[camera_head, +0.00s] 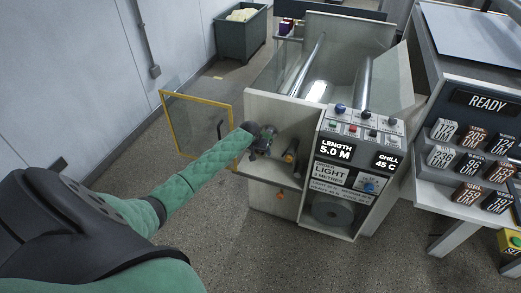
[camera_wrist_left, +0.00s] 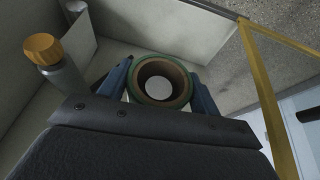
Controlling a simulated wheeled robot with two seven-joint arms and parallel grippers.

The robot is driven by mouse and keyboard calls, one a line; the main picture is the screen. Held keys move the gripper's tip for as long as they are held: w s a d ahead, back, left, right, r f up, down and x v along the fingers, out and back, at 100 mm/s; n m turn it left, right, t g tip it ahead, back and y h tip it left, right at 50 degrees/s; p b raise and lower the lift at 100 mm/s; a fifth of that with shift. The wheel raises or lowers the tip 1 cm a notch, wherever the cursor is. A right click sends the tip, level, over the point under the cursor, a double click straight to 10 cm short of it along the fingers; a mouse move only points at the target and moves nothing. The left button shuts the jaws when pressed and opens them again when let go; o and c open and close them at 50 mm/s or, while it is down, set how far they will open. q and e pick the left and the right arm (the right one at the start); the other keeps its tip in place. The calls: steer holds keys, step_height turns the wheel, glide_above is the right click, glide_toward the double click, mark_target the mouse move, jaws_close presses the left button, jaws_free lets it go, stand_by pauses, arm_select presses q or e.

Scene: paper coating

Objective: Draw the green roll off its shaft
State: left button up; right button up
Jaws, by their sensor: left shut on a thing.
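The green roll (camera_wrist_left: 183,82) shows end-on in the left wrist view, with a green outer layer around a brown core. A pale round area (camera_wrist_left: 158,88) lies inside the core; I cannot tell if it is the shaft's end or the wall behind. My left gripper (camera_wrist_left: 160,84) has its blue fingers on both sides of the roll, shut on it. In the head view my left gripper (camera_head: 262,140) is in the machine's open left bay, and the roll is mostly hidden there. My right gripper is not in view.
A yellow-framed door (camera_head: 205,125) stands open left of the bay. An orange-capped cylinder (camera_wrist_left: 42,48) is near the gripper. The control panel (camera_head: 355,150) is right of the bay, and a rack of labelled blocks (camera_head: 470,165) is farther right. The floor in front is clear.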

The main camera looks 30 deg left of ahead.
arm_select(q)
steer(key=shift+s+d, duration=0.1)
steer(key=shift+s, duration=0.2)
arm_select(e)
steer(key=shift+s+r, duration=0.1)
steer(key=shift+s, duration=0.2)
arm_select(q)
steer(key=shift+s+p, duration=0.25)
steer(key=shift+p, duration=0.25)
steer(key=shift+s+d+p, duration=0.1)
steer(key=shift+s+p, duration=0.25)
steer(key=shift+s+d+r+p, duration=0.1)
steer(key=shift+s+d+p, duration=0.1)
steer(key=shift+s+p, duration=0.55)
steer(key=s+d+p, duration=0.1)
steer(key=s, duration=0.6)
steer(key=shift+s+d, duration=0.3)
steer(key=shift+s, duration=0.05)
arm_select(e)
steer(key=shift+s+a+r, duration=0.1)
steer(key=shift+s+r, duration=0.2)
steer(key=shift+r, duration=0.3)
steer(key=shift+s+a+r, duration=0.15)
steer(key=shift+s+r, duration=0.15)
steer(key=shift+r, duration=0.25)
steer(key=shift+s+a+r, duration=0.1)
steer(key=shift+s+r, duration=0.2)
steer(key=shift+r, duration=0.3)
